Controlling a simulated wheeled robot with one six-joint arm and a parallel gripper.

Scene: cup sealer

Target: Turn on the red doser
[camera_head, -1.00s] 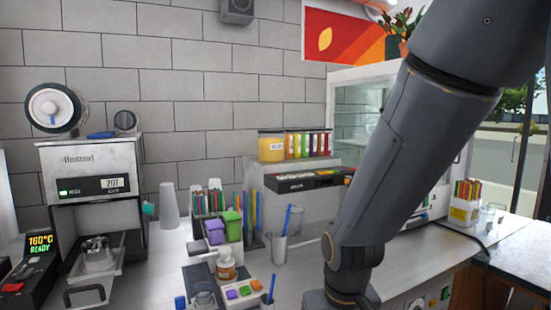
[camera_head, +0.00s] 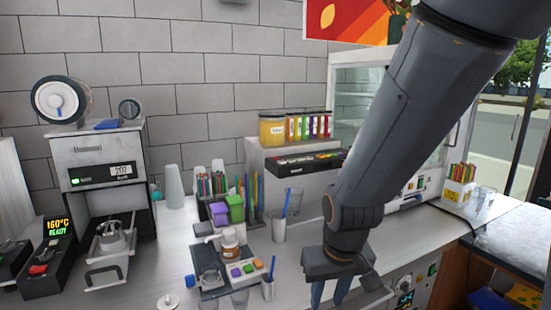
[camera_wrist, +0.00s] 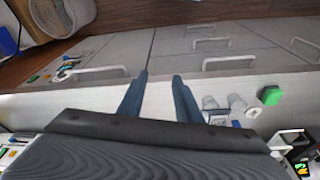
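I cannot single out a red doser with certainty. A row of slim coloured containers (camera_head: 309,127), with orange, green, purple and reddish tones, stands on a raised unit at the back of the counter, beside a larger yellow jar (camera_head: 272,128). The individual containers are small, and no switch on them can be made out. My gripper (camera_head: 330,292) hangs pointing down at the counter's front, to the right of and nearer than that row. In the wrist view my gripper (camera_wrist: 160,85) has its two fingers apart with nothing between them, above the counter edge and drawer fronts.
A pump bottle (camera_head: 229,242), cups and a block with coloured buttons (camera_head: 243,270) stand left of my gripper. A metal cup with a blue stick (camera_head: 279,229) stands behind. A machine with a display (camera_head: 97,165) is at the left. Bare counter (camera_head: 420,225) lies to the right.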

